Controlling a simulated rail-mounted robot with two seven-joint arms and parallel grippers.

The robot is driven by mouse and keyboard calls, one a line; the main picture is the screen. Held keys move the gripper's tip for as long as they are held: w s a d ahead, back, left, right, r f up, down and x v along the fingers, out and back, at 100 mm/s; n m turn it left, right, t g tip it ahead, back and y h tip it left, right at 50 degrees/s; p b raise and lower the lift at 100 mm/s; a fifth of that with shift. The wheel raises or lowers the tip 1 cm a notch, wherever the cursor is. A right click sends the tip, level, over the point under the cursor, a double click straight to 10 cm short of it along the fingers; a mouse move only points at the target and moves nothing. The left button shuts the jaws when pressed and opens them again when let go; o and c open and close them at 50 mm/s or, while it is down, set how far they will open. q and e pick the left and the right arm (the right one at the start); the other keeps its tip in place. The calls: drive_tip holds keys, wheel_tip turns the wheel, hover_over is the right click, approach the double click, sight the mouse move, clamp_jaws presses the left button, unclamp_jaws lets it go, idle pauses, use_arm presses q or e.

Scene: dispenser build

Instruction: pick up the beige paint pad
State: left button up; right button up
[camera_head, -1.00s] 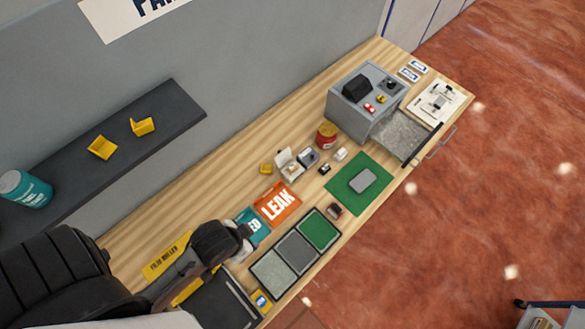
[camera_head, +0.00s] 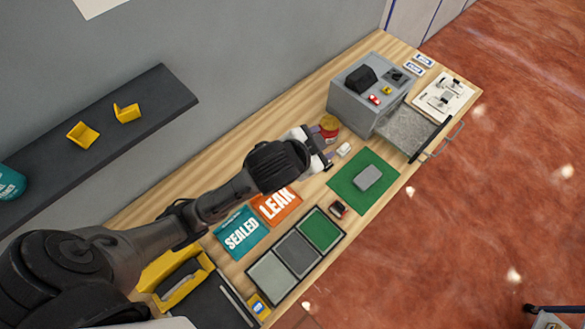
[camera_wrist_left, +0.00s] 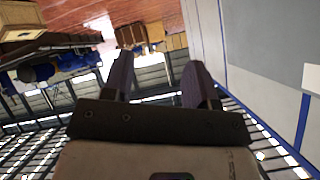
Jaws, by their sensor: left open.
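No pad can be clearly told as beige. A small whitish block (camera_head: 344,149) on the wooden bench, just right of my left gripper, is the closest match, but it is too small to be sure. My left gripper (camera_head: 323,143) is over the middle of the bench, beside the red tin, with its hand hiding the small items behind it. In the left wrist view its two dark purple fingers (camera_wrist_left: 160,80) stand apart with nothing between them. My right gripper is not in view.
A red tin (camera_head: 329,128) and a grey machine (camera_head: 355,105) with an open drawer (camera_head: 413,133) stand beyond. A green mat (camera_head: 345,195) holds a grey block (camera_head: 368,177). A three-part tray (camera_head: 297,256) and SEALED (camera_head: 241,233) and LEAK (camera_head: 277,205) mats lie nearer.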

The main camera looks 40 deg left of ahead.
use_arm(q)
drive_tip(key=w+a+f+m+g+y+b, duration=0.15)
drive_tip(key=w+f+m+b, duration=0.4)
drive_tip(key=w, duration=0.85)
drive_tip(key=s+a+f+n+g, duration=0.1)
drive_tip(key=a+f+n+g, duration=0.35)
drive_tip(key=a+f, duration=0.6)
drive_tip(key=s+a+f+n+g, duration=0.25)
drive_tip(key=a+f+g, duration=0.35)
drive_tip(key=f, duration=0.7)
drive_tip(key=f+n+b, duration=0.1)
drive_tip(key=f+b, duration=0.2)
drive_tip(key=f+n+h+b, duration=0.1)
drive_tip(key=f+b, duration=0.1)
drive_tip(key=b, duration=0.1)
drive_tip(key=w+d+f+n+b, duration=0.1)
drive_tip(key=f+b, duration=0.2)
drive_tip(key=shift+w+f+t, duration=0.1)
drive_tip(key=shift+f+t, duration=0.25)
drive_tip(key=shift+t, duration=0.05)
drive_tip(key=shift+f+b, duration=0.45)
wheel_tip(320, 180, down, 5)
drive_tip(key=b, duration=0.6)
